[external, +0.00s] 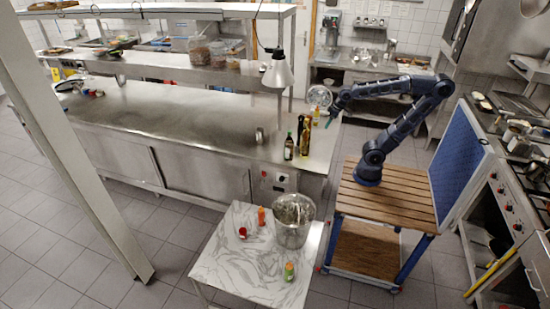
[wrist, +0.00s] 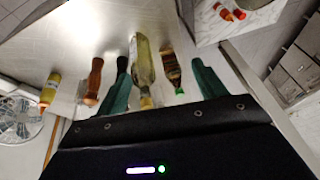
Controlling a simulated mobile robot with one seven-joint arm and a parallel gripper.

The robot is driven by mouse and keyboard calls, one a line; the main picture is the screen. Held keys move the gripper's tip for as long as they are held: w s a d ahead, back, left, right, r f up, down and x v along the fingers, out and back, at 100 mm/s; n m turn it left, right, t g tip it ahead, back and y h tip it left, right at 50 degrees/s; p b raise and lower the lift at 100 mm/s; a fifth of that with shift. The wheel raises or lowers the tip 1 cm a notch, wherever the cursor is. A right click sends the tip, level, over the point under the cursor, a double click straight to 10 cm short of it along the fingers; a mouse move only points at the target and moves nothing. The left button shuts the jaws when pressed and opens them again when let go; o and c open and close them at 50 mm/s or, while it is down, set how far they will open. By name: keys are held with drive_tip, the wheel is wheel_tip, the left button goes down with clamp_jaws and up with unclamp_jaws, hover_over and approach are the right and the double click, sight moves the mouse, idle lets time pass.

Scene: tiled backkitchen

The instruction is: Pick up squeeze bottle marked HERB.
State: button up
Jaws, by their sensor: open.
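No HERB marking is readable in either view, so I cannot tell which bottle carries it. My gripper (external: 333,112) is open above the right end of the steel counter; its teal fingers also show in the wrist view (wrist: 162,70). Beyond and between the fingers there, a pale bottle with a yellowish lower part (wrist: 144,62) and a dark sauce bottle (wrist: 172,66) appear. A yellow bottle (wrist: 50,90) is at the left of the wrist view, and a yellow bottle (external: 316,116) is close to my gripper in the external view. Nothing is visibly held.
Dark bottles (external: 289,148) stand on the steel counter (external: 200,115), and a brown mill-like item (wrist: 95,78) shows in the wrist view. A marble table (external: 225,260) holds a metal bucket (external: 292,235), an orange-red bottle (external: 261,216) and a green-topped container (external: 289,272). A lamp (external: 278,72) hangs nearby.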

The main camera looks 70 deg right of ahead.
drive_tip(key=w+a+f+m+g, duration=0.1)
drive_tip(key=w+a+f+m, duration=0.1)
drive_tip(key=w+a, duration=0.75)
drive_tip(key=w+a+f+m+g, duration=0.15)
drive_tip(key=w+a, duration=0.45)
drive_tip(key=a, duration=0.7)
drive_tip(key=w+a+f+m, duration=0.15)
drive_tip(key=a+f, duration=0.45)
drive_tip(key=a, duration=0.6)
drive_tip(key=m+g, duration=0.2)
drive_tip(key=m, duration=0.2)
approach(289, 267)
drive_tip(key=shift+s+d+f+t+h, duration=0.15)
drive_tip(key=shift+s+d+t+h, duration=0.15)
drive_tip(key=shift+d, duration=0.1)
drive_tip(key=shift+s+a+f, duration=0.2)
drive_tip(key=shift+s+f, duration=0.05)
drive_tip(key=shift+f, duration=0.3)
wheel_tip(289, 267, down, 5)
drive_tip(key=shift+r, duration=0.1)
drive_tip(key=shift+w+f, duration=0.2)
drive_tip(key=shift+f, duration=1.15)
drive_tip(key=shift+w+f, duration=0.2)
drive_tip(key=shift+f, duration=1.15)
drive_tip(key=c, duration=1.5)
